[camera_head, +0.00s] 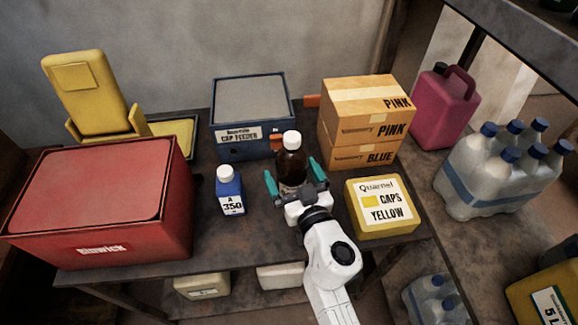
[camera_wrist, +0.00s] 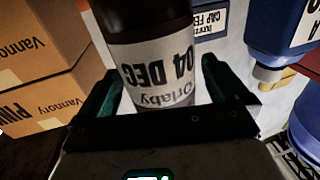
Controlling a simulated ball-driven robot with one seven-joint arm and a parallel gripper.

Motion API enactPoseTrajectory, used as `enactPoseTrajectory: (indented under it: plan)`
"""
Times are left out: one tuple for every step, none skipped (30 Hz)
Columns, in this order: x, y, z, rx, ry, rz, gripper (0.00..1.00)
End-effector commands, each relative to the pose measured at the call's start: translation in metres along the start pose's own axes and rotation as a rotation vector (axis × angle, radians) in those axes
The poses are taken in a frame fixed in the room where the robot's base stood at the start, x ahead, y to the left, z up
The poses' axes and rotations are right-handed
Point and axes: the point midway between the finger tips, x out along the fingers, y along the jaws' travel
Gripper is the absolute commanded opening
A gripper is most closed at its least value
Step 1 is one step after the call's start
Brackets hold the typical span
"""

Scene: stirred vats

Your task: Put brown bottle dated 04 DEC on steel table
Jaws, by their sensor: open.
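The brown bottle (camera_head: 291,161) with a white cap stands upright on the dark worn table (camera_head: 262,225). In the wrist view the brown bottle (camera_wrist: 150,25) has a white label reading 04 DEC and Orlaby, upside down. My gripper (camera_head: 294,176) is open, with one green finger on each side of the bottle. In the wrist view the gripper (camera_wrist: 164,88) has the bottle's lower label between its fingers; I cannot tell whether they touch it. Another dark surface (camera_head: 428,180) lies at the right; I cannot tell which is the steel table.
A blue bottle marked A 350 (camera_head: 230,191) stands left of my gripper, and a yellow caps box (camera_head: 380,222) right. Behind are a blue cap feeder (camera_head: 247,146) and stacked cardboard boxes (camera_head: 345,130). A red box (camera_head: 95,200) fills the left. A pink jug (camera_head: 445,108) and bottle pack (camera_head: 490,180) stand right.

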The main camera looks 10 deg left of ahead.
Motion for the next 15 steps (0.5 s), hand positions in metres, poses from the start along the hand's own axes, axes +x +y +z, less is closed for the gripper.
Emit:
enactPoseTrajectory:
  plan:
    - [-0.011, 0.0, -0.001, -0.002, -0.002, 0.0, 1.0]
    - [-0.017, 0.0, 0.0, -0.002, -0.003, 0.0, 1.0]
    - [-0.025, 0.0, 0.001, -0.001, -0.003, 0.0, 1.0]
    - [-0.031, 0.0, 0.0, -0.001, -0.002, 0.0, 1.0]
    - [-0.037, 0.0, 0.0, -0.001, -0.003, 0.0, 1.0]
    - [-0.045, 0.0, 0.0, -0.001, -0.002, -0.001, 1.0]
    - [-0.051, 0.0, 0.001, -0.001, -0.002, -0.001, 1.0]
    - [-0.057, 0.0, 0.001, 0.0, -0.001, -0.001, 1.0]
    - [-0.064, -0.001, 0.001, -0.001, -0.001, -0.001, 1.0]
    - [-0.069, 0.0, 0.001, -0.002, -0.002, -0.001, 1.0]
    - [-0.073, 0.0, 0.0, 0.0, -0.001, 0.0, 1.0]
    - [-0.079, 0.0, 0.001, 0.0, -0.001, 0.001, 1.0]
    - [-0.083, 0.0, 0.001, -0.001, -0.001, 0.001, 1.0]
    - [-0.086, 0.0, 0.001, -0.002, 0.0, 0.001, 1.0]
    - [-0.09, 0.0, 0.001, -0.002, -0.001, 0.001, 1.0]
